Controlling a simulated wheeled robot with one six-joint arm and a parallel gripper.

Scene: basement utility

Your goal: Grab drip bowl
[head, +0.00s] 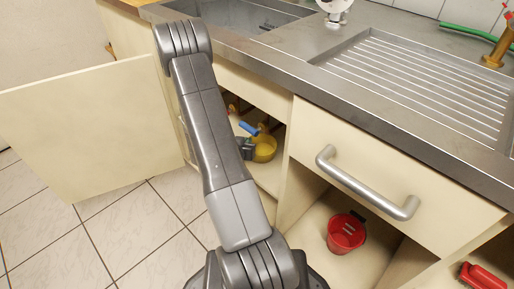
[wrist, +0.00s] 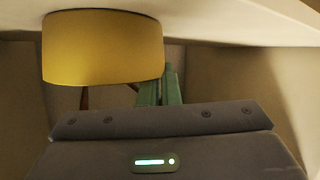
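A yellow bowl (head: 264,150), which looks like the drip bowl, sits inside the open cabinet under the sink. In the wrist view the yellow bowl (wrist: 102,47) fills the upper left, beyond the dark gripper body. My gripper (head: 246,149) is inside the cabinet at the bowl's left side, very close to it. I cannot tell whether it touches the bowl. My arm hides part of the cabinet opening, and the fingertips do not show clearly.
A blue item (head: 249,128) is just above the bowl. The open cabinet door (head: 95,125) stands at left. A drawer handle (head: 367,184) juts out at right. A red container (head: 346,232) and a red brush (head: 481,276) are in lower compartments.

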